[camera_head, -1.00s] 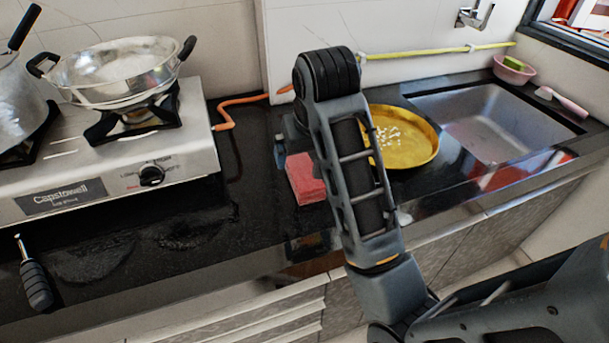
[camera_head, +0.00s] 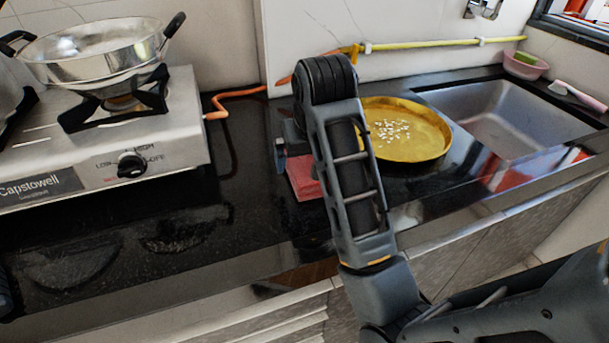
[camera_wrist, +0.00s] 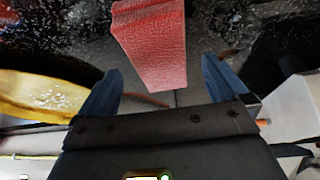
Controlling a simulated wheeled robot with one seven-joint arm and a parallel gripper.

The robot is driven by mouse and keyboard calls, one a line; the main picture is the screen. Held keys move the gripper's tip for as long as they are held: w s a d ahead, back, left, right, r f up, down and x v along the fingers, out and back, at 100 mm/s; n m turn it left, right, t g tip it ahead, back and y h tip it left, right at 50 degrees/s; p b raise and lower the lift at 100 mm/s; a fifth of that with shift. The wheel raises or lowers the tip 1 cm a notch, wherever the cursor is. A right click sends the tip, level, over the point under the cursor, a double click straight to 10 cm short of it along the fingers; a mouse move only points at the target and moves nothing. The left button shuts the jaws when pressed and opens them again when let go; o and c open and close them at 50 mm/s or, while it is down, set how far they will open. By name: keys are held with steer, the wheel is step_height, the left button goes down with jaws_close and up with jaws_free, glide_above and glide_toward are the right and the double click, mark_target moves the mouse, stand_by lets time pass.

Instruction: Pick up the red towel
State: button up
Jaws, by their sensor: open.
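The red towel (camera_head: 305,178) lies folded on the black counter, left of the yellow plate. My arm hides part of it in the head view. In the wrist view the red towel (camera_wrist: 154,42) is a block-like shape at the top middle, ahead of my gripper (camera_wrist: 160,88).
A yellow plate (camera_head: 432,147) with white grains lies right of the towel, close to my arm. A steel sink (camera_head: 500,115) is further right. A gas stove (camera_head: 170,140) with a steel pan (camera_head: 90,52) stands left. Black counter (camera_head: 150,225) in front of the stove is clear.

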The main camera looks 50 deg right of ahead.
mark_target(304, 164)
steer(key=shift+x, duration=1.8)
steer(key=c, duration=1)
